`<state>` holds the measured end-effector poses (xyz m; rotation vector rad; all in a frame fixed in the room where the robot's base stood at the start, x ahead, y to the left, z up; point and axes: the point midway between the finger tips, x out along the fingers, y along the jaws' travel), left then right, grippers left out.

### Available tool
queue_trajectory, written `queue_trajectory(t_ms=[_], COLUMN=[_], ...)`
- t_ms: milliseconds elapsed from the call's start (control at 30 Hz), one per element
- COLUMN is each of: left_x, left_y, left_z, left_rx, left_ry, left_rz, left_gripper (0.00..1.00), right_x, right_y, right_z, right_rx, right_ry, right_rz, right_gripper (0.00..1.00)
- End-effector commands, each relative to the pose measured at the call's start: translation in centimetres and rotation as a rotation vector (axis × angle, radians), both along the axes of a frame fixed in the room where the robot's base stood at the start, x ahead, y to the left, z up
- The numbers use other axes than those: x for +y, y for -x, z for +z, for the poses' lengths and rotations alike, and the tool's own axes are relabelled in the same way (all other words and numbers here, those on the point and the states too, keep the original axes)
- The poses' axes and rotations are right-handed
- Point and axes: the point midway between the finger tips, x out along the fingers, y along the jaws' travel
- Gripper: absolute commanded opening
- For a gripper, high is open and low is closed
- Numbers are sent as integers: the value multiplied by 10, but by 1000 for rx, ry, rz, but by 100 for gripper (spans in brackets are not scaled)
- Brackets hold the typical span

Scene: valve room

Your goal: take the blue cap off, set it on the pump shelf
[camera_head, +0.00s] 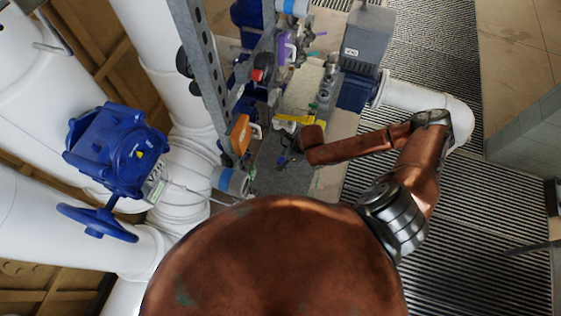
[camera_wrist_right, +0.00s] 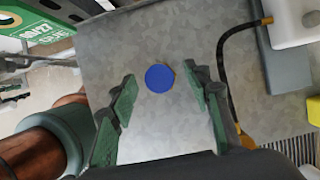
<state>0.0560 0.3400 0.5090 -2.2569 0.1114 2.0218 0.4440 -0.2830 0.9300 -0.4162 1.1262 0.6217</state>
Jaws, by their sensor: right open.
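The blue cap (camera_wrist_right: 159,78) shows in the right wrist view as a round blue disc against a grey mottled metal surface (camera_wrist_right: 150,30), likely the pump shelf. It appears to lie flat on that surface, with no fitting visible under it. My right gripper (camera_head: 287,153) is open, its green-padded fingers on either side of the cap with clear gaps; nothing is held. In the head view the gripper is small and low over the grey surface (camera_head: 285,178), and I cannot make out the cap there. My left gripper is not in view.
An orange padlock (camera_head: 240,133) and a yellow handle (camera_head: 295,119) are close to my right gripper. A perforated steel post (camera_head: 203,70) rises to its left. A blue valve actuator (camera_head: 115,150) sits on white pipes further left.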

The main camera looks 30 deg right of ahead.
Motion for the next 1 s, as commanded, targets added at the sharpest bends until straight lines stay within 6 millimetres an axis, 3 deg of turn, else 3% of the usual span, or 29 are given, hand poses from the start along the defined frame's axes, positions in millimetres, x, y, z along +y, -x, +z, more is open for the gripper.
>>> queue_trajectory(t_ms=[500,767,1000], left_x=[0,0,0], left_y=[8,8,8], left_z=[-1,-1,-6], left_rx=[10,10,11], left_ry=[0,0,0], left_rz=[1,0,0], left_gripper=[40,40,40], right_x=[1,1,0], right_y=[0,0,-2], right_z=[0,2,37], right_rx=[0,0,-3], right_ry=[0,-1,1], right_rz=[1,1,2], right_gripper=[12,11,11])
